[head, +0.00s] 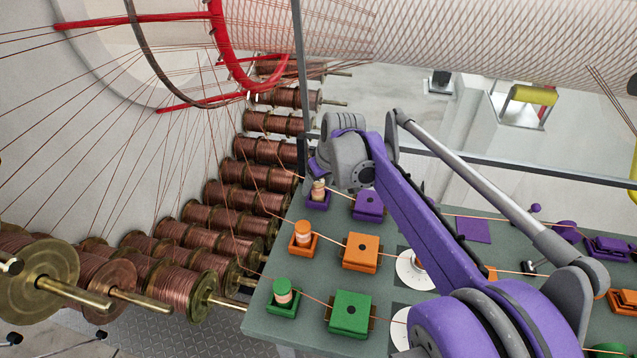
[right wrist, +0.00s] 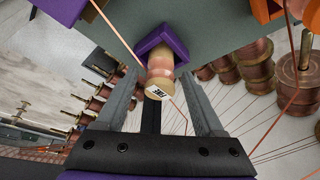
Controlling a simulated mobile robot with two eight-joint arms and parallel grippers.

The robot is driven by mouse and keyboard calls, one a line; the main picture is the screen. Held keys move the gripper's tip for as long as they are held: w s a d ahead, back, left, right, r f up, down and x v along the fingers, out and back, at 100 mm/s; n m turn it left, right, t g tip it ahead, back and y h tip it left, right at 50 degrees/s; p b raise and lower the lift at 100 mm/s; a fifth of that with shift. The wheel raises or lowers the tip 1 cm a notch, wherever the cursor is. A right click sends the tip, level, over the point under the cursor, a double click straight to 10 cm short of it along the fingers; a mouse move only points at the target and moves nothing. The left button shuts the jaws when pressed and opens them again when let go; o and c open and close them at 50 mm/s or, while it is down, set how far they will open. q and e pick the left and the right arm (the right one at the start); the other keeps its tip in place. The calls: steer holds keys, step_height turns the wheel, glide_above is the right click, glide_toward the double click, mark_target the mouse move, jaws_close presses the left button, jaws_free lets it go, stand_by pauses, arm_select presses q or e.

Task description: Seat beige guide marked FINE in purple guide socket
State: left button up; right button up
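The beige guide (head: 318,188) stands upright at the purple guide socket (head: 317,201), at the back left corner of the green-grey board. In the right wrist view the guide (right wrist: 160,78) shows its FINE label facing the camera, with its far end at the purple socket (right wrist: 176,46). I cannot tell how deep it sits. My right gripper (right wrist: 158,76) is open, with its fingers on both sides of the guide and gaps visible. In the head view the wrist hides most of this gripper. My left gripper is not in view.
Copper wires cross the board from the spools (head: 240,222).

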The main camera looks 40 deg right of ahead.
steer(key=shift+r, duration=0.25)
steer(key=p+v, duration=0.1)
steer(key=v, duration=1)
steer(key=shift+s+r, duration=0.15)
steer(key=shift+r, duration=0.25)
steer(key=shift+a, duration=0.1)
